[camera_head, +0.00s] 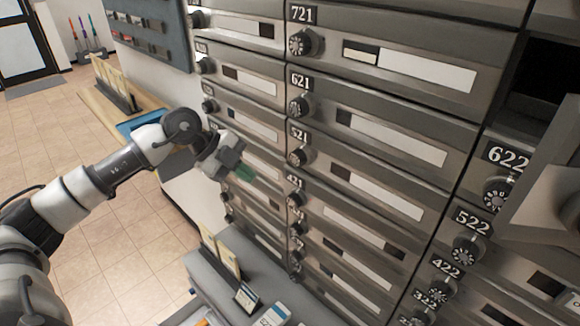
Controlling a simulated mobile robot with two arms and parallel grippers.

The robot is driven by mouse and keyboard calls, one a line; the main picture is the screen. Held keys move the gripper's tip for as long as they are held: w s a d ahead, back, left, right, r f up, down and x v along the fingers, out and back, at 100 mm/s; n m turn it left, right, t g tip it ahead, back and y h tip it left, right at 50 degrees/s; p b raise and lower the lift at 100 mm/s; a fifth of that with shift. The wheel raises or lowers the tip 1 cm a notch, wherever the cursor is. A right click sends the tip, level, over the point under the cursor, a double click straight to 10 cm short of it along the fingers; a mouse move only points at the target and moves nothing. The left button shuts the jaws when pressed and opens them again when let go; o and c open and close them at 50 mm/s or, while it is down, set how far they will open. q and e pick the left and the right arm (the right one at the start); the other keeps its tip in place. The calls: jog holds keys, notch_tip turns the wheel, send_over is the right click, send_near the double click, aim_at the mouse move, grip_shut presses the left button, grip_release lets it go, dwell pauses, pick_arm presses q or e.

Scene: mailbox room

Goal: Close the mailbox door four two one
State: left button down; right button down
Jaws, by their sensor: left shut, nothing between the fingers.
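The mailbox door labelled 421 (350,206) is in the middle column, below 521. It looks flush with the doors around it, and its round dial sits at its left edge. My left gripper (245,173) is shut and empty, with greenish fingertips pointing right. It is in front of the left column of mailboxes, to the left of the 421 label, and covers part of a door there. I cannot tell its distance from the mailbox faces. My right gripper is not in view.
At the upper right a dark compartment (545,75) stands open, with a grey door (548,195) sticking out above 522. Below the mailboxes is a grey ledge (262,262) with cards and small boxes. A wooden counter (103,112) stands behind my left arm. Tiled floor is clear at left.

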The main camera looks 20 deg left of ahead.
aim_at(292, 191)
pick_arm(q)
jog(key=shift+n+y, duration=0.7)
jog(key=shift+n, duration=0.1)
jog(key=w+d+f+p, duration=0.1)
jog(key=w+d+f, duration=0.1)
jog(key=w+f, duration=0.1)
jog(key=w+d+f+p, duration=0.2)
jog(key=w+d+f, duration=0.1)
jog(key=shift+w+d+f, duration=0.3)
jog(key=shift+d+f, duration=0.05)
jog(key=shift+w+d+f+p, duration=0.1)
jog(key=shift+w+p, duration=0.2)
jog(key=shift+w, duration=0.05)
